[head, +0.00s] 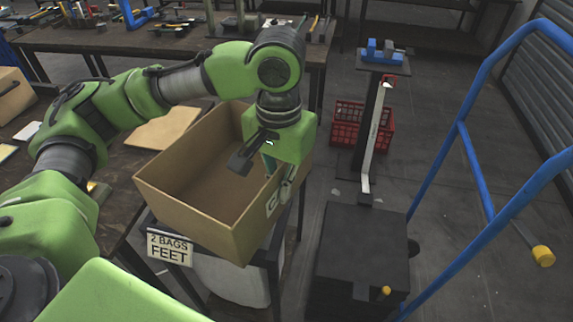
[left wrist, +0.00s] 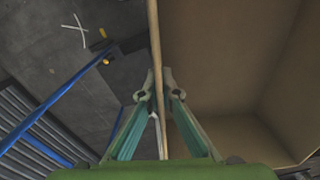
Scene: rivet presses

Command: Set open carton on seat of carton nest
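The open carton (head: 205,207) is a brown, empty box with its top open, in the middle of the head view. It is over a dark-framed stand (head: 274,268) with a sign reading "2 BAGS FEET" (head: 169,248). The carton hides the stand's top, so I cannot tell whether it rests there. My left gripper (head: 277,176) is at the carton's right wall. In the left wrist view its fingers (left wrist: 156,82) are on both sides of the wall (left wrist: 155,40), tips close against it. My right gripper is not in view. No seat labelled as carton nest can be made out.
A dark workbench (head: 115,215) with a flat brown board (head: 161,127) is on the left. A black pedestal (head: 361,245), red crates (head: 362,125) and a blue-railed cart (head: 470,165) stand to the right. Another bench (head: 170,38) with tools is behind.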

